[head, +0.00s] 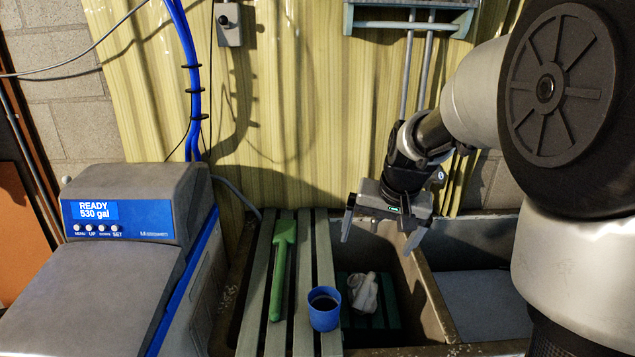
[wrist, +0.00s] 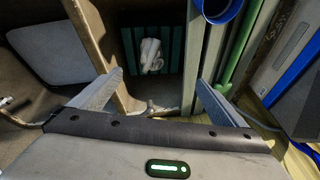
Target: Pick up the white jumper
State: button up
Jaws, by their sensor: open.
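The white jumper appears as a small crumpled white item (head: 363,291) on a dark green slatted piece (head: 384,318) down inside the left sink basin. In the wrist view the white item (wrist: 151,55) lies ahead of the jaws, near the picture's middle, on the green slats (wrist: 175,60). My gripper (head: 378,243) is open and empty. It hangs above the back part of the basin, higher than the white item and apart from it. Its two spread fingers also show in the wrist view (wrist: 159,79).
A slatted board (head: 303,250) covers the basin's left side, with a blue cup (head: 323,308) and a green paddle-like tool (head: 279,265) on it. A divider wall (head: 426,298) separates the right basin (head: 480,290). The grey water softener (head: 110,260) stands at left.

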jog(key=m, duration=0.1)
send_near(365, 288)
jog(key=shift+g, duration=0.4)
jog(key=b+x, duration=0.1)
jog(key=x, duration=0.2)
jog(key=w+b+x, duration=0.1)
jog(key=b+x, duration=0.1)
jog(key=x, duration=0.1)
jog(key=shift+w+a+r, duration=0.15)
jog(key=shift+a+r, duration=0.05)
jog(key=shift+s+d+b+x, duration=0.15)
jog(key=shift+b+x, duration=0.2)
jog(key=shift+x, duration=1.2)
jog(key=shift+s+d+b+x, duration=0.1)
jog(key=shift+b+x, duration=0.25)
jog(key=shift+x, duration=1.2)
jog(key=c, duration=1.3)
